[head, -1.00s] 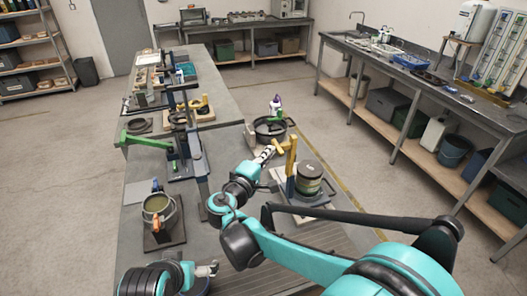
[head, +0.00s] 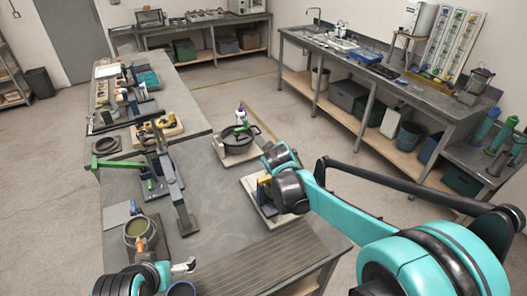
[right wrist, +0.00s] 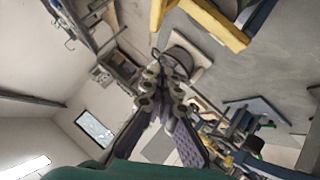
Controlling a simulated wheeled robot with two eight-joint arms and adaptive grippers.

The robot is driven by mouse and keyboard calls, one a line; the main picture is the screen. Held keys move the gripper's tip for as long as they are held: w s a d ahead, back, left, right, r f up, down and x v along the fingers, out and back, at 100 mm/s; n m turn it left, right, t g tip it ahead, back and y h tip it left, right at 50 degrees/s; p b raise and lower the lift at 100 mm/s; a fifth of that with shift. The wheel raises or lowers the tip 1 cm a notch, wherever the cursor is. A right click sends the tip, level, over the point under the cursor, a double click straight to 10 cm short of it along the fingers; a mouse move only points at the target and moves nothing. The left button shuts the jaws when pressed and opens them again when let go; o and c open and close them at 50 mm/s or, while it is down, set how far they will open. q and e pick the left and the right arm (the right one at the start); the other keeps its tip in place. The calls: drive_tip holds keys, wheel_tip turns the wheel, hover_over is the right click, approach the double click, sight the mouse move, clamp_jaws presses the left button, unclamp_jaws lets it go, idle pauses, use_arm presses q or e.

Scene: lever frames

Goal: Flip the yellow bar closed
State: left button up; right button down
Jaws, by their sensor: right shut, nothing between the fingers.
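The yellow bar's frame (right wrist: 218,20) shows large at the top of the right wrist view, cut off by the picture edge. In the head view only a small yellow piece (head: 264,187) shows, on a pale base plate (head: 253,205). My right arm covers the rest, so the bar's angle is unclear. My right gripper (right wrist: 160,68) is shut and empty, with its tips just below the yellow frame in the wrist picture. I see no clear contact. In the head view it is hidden behind my arm. My left gripper (head: 184,266) is low at the bench's near left; its finger gap is unclear.
A black pan (head: 237,140) stands on a board behind the yellow fixture. A green lever (head: 108,164) on a dark stand and a pot (head: 140,232) are to the left. A slatted area (head: 235,272) of the bench in front is bare.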

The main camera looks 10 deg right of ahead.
drive_tip(key=d+f+y, duration=0.1)
drive_tip(key=d, duration=0.1)
drive_tip(key=w+d+f+m+g+y+b, duration=0.1)
drive_tip(key=d+f, duration=0.1)
drive_tip(key=w+d+f+m+y, duration=0.1)
drive_tip(key=d, duration=0.1)
drive_tip(key=shift+w+d+f+g+y, duration=0.1)
drive_tip(key=shift+d+f+g+y, duration=0.2)
drive_tip(key=shift+f+y, duration=0.1)
drive_tip(key=shift+d+f+b, duration=0.1)
drive_tip(key=shift+b, duration=0.2)
drive_tip(key=shift+f, duration=0.1)
